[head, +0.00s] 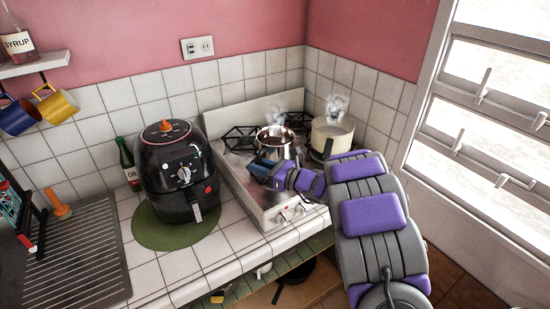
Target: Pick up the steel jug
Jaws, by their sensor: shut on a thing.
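The steel jug (276,147) is a shiny metal vessel with dark contents and steam above it. It stands upright at the stove (256,192), on or just above a burner; I cannot tell which. My gripper (263,166) is at the near side of the jug, low on its front left. It is shut on the jug, though the exact grip is small and partly hidden by the gripper itself. My purple and grey arm reaches in from the lower right.
A cream pot (331,137) steams close to the right of the jug. A black air fryer (178,172) stands left of the stove on a green mat (150,232). A tiled wall is behind. A ribbed drainboard (75,262) lies at left, and a window is at right.

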